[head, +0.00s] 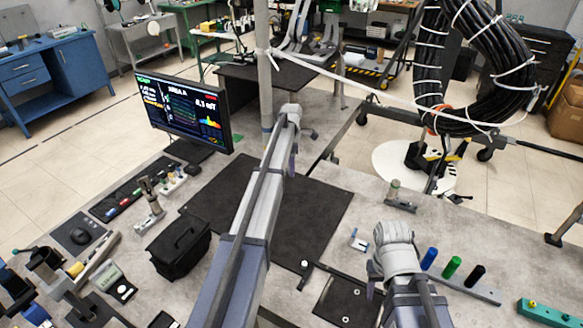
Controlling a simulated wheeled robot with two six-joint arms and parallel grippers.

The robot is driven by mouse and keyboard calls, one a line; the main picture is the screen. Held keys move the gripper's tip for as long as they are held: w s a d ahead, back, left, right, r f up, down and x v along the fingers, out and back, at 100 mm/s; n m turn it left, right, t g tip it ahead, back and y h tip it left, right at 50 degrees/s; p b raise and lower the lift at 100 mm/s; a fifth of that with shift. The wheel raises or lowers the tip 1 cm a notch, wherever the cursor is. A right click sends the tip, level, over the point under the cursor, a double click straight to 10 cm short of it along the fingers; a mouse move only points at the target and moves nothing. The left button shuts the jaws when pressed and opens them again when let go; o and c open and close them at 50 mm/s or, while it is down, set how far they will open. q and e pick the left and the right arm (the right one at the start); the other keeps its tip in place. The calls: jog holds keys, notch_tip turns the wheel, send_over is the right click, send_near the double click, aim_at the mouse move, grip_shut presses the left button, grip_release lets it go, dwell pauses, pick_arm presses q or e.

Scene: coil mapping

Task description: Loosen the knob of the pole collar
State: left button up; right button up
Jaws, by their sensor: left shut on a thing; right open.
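The grey upright pole (265,80) stands at the far edge of the bench, with a pale line tied around it. My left arm reaches up the middle of the head view, and its end, with the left gripper (284,118), is close against the right side of the pole. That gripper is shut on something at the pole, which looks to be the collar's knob. The collar, the knob and most of the fingers are hidden behind my wrist. My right gripper (373,288) is open over the front right of the bench, well away from the pole, and mostly hidden by its own wrist.
A monitor (185,110) stands left of the pole. A dark mat (315,215) covers the middle of the bench. A black bag (180,248) sits to the left. Coloured cylinders (452,267) stand at right. A thick black cable coil (428,75) hangs beyond the bench.

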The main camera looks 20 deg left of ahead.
pick_arm(q)
grip_shut()
jog(key=shift+s, duration=0.15)
